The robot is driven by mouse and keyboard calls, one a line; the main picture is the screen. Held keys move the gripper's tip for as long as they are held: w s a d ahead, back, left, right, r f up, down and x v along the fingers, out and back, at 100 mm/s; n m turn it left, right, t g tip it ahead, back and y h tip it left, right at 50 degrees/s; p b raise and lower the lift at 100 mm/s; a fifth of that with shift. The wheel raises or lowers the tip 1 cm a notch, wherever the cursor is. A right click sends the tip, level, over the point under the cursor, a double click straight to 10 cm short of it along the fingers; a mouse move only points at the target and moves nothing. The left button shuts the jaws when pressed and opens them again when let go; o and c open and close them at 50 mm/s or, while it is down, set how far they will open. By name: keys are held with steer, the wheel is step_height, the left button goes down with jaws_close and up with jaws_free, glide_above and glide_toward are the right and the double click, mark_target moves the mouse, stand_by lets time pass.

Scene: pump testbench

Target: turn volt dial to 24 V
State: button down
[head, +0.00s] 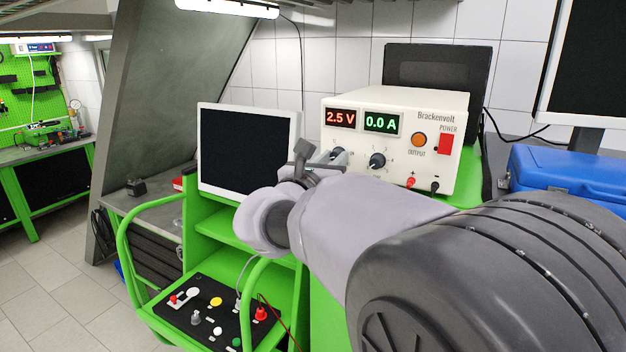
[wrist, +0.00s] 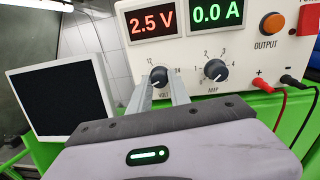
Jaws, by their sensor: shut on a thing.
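The power supply (head: 392,130) is a cream box marked Brackenvolt. Its red display (head: 340,118) reads 2.5 V and its green display (head: 381,122) reads 0.0 A. The volt dial (wrist: 159,76) is a dark knob below the red display in the wrist view, with numbers 12 and 24 around it. My gripper (wrist: 161,84) is shut on the volt dial, one finger on each side of its lower part.
The amp dial (wrist: 215,70) sits close to the right of my gripper's fingers. Red (head: 411,182) and black (head: 434,187) terminals and a red power switch (head: 444,144) are farther right. A monitor (head: 247,150) stands left. A button panel (head: 215,312) lies below.

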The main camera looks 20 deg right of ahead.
steer(key=m+b, duration=0.7)
steer(key=m, duration=0.1)
steer(key=m+g+h+b, duration=0.1)
steer(key=m+b, duration=0.6)
steer(key=m, duration=0.2)
steer(key=m+g+b, duration=0.1)
steer(key=m+b, duration=0.7)
steer(key=m, duration=0.1)
steer(key=shift+w+a+f+h, duration=0.1)
steer(key=shift+w+a+h, duration=0.1)
steer(key=shift+h, duration=0.2)
steer(key=m+b, duration=0.1)
steer(key=m, duration=0.3)
steer(key=shift+m, duration=0.4)
steer(key=m+b, duration=0.1)
steer(key=m, duration=0.3)
steer(key=shift+m+g, duration=0.3)
steer(key=shift+g, duration=0.1)
steer(key=m, duration=0.3)
steer(key=m+y+b, duration=0.1)
steer(key=shift+r, duration=0.25)
steer(key=shift+m, duration=0.4)
